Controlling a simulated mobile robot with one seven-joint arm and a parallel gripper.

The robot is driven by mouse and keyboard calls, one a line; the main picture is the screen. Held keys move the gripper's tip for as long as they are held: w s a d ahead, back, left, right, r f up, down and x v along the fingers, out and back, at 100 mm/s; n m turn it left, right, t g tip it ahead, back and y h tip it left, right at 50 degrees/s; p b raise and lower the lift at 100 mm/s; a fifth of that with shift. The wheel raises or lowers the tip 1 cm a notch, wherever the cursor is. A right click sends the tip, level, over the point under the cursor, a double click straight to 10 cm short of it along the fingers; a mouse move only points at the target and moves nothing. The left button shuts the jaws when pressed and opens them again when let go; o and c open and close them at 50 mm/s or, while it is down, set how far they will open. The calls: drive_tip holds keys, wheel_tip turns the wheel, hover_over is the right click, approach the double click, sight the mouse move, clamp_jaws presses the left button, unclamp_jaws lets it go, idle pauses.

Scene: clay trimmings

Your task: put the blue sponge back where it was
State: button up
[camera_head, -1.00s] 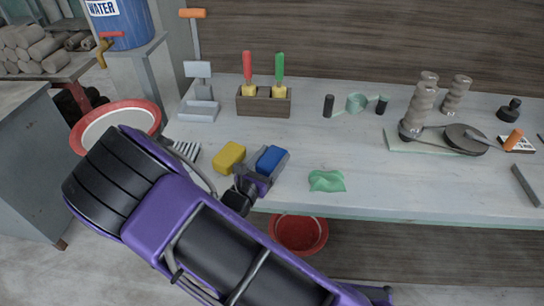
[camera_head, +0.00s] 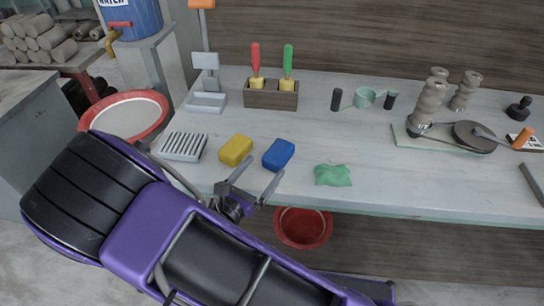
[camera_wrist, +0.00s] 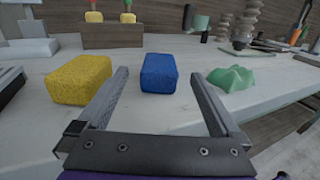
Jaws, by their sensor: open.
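The blue sponge (camera_head: 278,154) lies on the pale workbench between a yellow sponge (camera_head: 236,150) on its left and a green cloth-like lump (camera_head: 333,175) on its right. My gripper (camera_head: 253,180) is open and empty at the bench's front edge, just in front of the blue sponge. In the wrist view the blue sponge (camera_wrist: 159,73) sits beyond and between the two spread fingers (camera_wrist: 157,85), apart from both. The yellow sponge (camera_wrist: 79,80) is left of the left finger there.
A ribbed white rack (camera_head: 183,146) lies left of the yellow sponge. A wooden holder (camera_head: 271,98) with a red- and a green-handled tool stands behind. A red bucket (camera_head: 303,227) is below the bench edge. Bare bench top lies behind the sponges.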

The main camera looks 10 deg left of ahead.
drive_tip(key=shift+v, duration=1.65)
drive_tip(key=shift+w, duration=0.1)
